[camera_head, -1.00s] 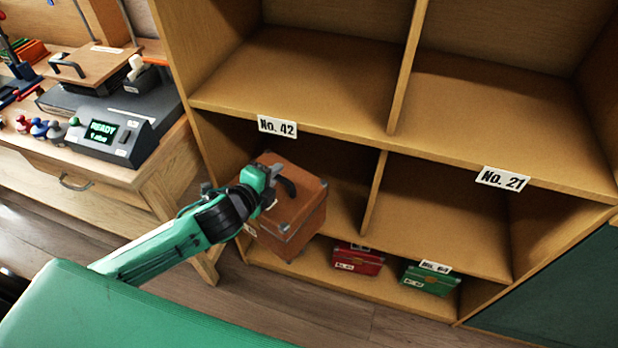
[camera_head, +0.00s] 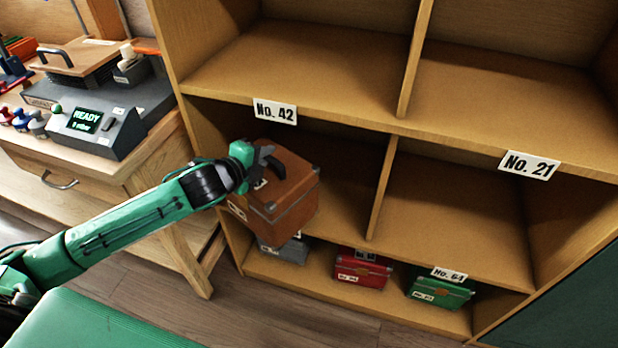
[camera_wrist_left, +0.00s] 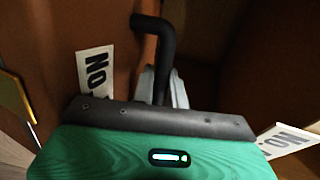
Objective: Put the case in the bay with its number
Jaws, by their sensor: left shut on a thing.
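The brown case (camera_head: 287,193) has metal corners and a dark handle on top. My left gripper (camera_head: 265,162) is shut on that handle and holds the case, slightly tilted, in front of the left bay of the shelf's middle row. The left wrist view shows the dark handle (camera_wrist_left: 152,50) between the fingers and a label (camera_wrist_left: 96,78) reading "NO."; its number is hidden. The shelf (camera_head: 345,118) carries a No. 42 plate (camera_head: 275,111) above the left bay and a No. 21 plate (camera_head: 529,165) above the right bay. My right gripper is out of view.
A grey case (camera_head: 287,249), a red case (camera_head: 361,270) and a green case (camera_head: 440,290) stand in the bottom row. An upright divider (camera_head: 382,190) separates the middle bays; the right one looks empty. A wooden desk (camera_head: 110,170) with a device stands left of the shelf.

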